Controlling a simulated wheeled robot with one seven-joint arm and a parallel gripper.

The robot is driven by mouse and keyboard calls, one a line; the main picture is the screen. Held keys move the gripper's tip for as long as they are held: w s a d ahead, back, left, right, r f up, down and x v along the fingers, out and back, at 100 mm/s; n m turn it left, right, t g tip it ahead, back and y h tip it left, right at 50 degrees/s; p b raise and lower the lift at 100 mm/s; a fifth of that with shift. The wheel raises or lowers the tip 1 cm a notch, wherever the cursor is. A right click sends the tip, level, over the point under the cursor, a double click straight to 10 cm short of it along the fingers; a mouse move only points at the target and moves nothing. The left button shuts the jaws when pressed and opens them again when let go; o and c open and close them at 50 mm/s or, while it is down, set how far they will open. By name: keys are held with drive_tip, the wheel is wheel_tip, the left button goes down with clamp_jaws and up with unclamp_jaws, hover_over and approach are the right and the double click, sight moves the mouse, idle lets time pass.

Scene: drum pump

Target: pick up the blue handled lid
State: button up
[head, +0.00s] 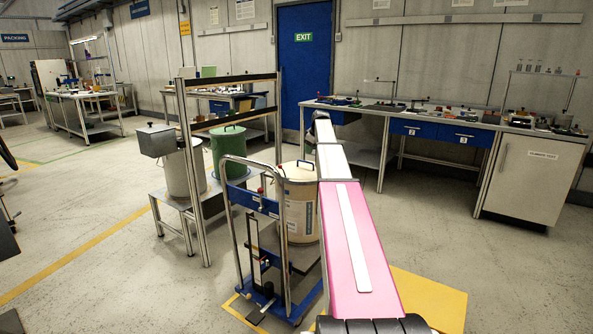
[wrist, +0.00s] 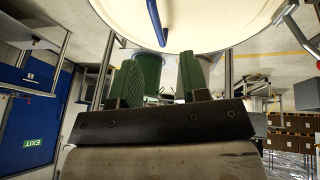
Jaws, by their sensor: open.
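The cream lid with a blue handle (wrist: 154,24) fills the top of the wrist view, cut off by the frame edge. In the head view the lid (head: 290,174) sits on top of a cream drum (head: 299,213), and my arm covers its right side. My gripper (wrist: 160,76) shows in the wrist view with its two green fingers spread apart and nothing between them. The lid and handle appear beyond the fingertips, apart from them. In the head view my arm hides the fingers.
A blue drum trolley (head: 260,205) with upright rails stands in front of the cream drum. A green drum (head: 228,152) and a grey drum (head: 185,172) stand on a low stand to the left. A workbench (head: 420,118) runs behind. Open floor lies at the left.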

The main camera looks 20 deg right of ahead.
approach(302, 168)
drive_tip(key=x, duration=0.4)
drive_tip(key=w+d+x, duration=0.1)
drive_tip(key=x, duration=0.1)
drive_tip(key=shift+w, duration=0.1)
clamp_jaws()
idle(0.3)
